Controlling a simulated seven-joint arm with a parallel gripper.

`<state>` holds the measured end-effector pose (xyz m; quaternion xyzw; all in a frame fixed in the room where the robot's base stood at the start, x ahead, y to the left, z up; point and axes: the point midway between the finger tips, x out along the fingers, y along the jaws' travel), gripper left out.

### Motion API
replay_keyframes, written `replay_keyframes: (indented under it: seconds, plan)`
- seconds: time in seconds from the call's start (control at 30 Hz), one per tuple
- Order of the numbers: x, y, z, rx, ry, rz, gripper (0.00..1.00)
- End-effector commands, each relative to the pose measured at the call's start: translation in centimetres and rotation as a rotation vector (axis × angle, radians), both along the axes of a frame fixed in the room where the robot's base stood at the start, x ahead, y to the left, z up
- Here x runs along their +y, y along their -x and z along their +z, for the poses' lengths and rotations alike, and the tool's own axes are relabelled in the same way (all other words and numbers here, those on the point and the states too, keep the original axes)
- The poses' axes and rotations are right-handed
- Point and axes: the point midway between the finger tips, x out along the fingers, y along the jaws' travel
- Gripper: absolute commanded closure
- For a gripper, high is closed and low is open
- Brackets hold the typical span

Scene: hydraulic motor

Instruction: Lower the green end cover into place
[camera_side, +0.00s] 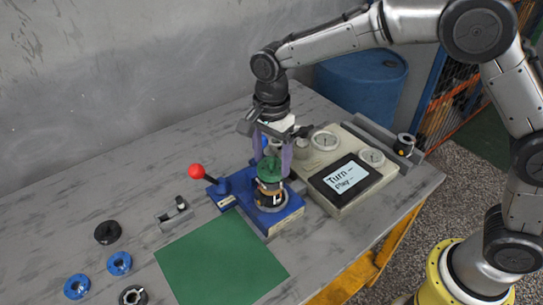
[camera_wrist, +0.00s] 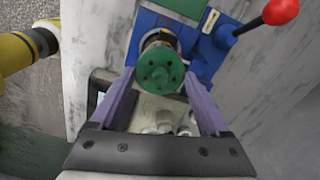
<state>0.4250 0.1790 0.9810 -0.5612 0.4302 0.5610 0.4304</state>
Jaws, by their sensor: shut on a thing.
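The green end cover (camera_side: 269,169) sits at the top of the dark motor body (camera_side: 269,192), which stands upright on the blue fixture (camera_side: 284,214). In the wrist view the cover (camera_wrist: 160,70) is a round green disc with several small holes, between my fingers. My gripper (camera_side: 271,150) points down from above and is shut on the cover, with a purple finger on each side. The cover looks roughly level. I cannot tell whether it touches the body or is slightly above it.
A lever with a red knob (camera_side: 196,171) stands left of the fixture. A panel with gauges and a screen (camera_side: 352,180) stands close on the right. A green mat (camera_side: 222,262) lies in front. Black and blue rings (camera_side: 119,263) lie at the left.

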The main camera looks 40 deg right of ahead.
Motion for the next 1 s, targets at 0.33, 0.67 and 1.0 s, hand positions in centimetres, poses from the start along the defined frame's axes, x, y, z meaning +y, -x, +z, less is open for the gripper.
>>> replay_keyframes:
  seconds: [0.33,0.67,1.0]
  plan:
    - [0.02,-0.05,0.02,-0.003,-0.001,0.000,0.99]
    - [0.02,-0.05,-0.34,-0.002,-0.001,0.000,0.99]
    - [0.03,-0.06,-0.73,-0.002,-0.001,0.000,0.99]
